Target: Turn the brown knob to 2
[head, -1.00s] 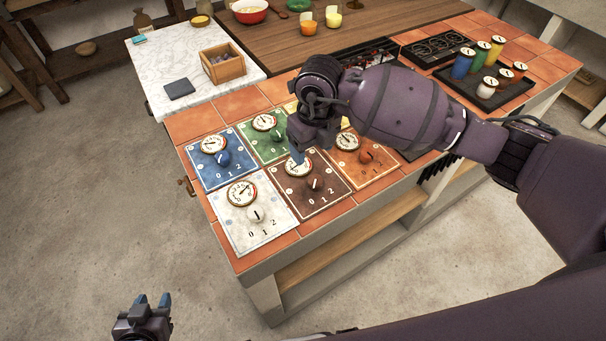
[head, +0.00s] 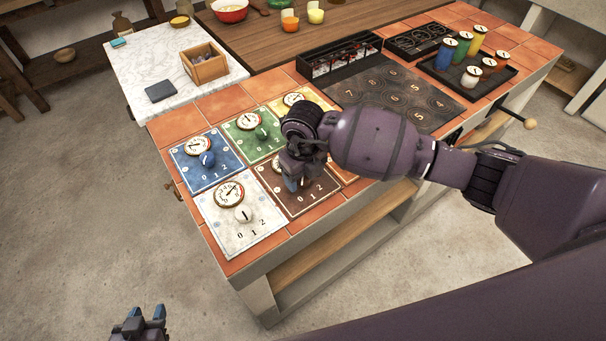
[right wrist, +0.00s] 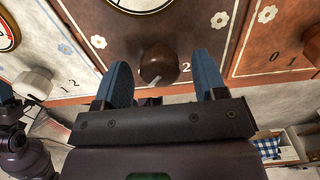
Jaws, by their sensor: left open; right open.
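The brown panel (head: 313,200) lies among coloured panels on the tiled counter, with digits 1 and 2 showing along its near edge in the head view. Its brown knob (right wrist: 158,64) shows in the right wrist view, standing between the two blue fingers of my right gripper (right wrist: 164,80). The fingers are open, with a gap on either side of the knob. In the head view my right gripper (head: 291,182) covers the knob and most of the panel's dial. Where the knob points I cannot tell. My left gripper (head: 140,318) is open and empty, low over the floor.
The white panel (head: 240,216) with its white knob is beside the brown one, nearer the left. Blue (head: 206,161) and green (head: 252,134) panels lie behind. An orange panel (right wrist: 283,40) is close on the right. A dark hob (head: 400,95) lies further right.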

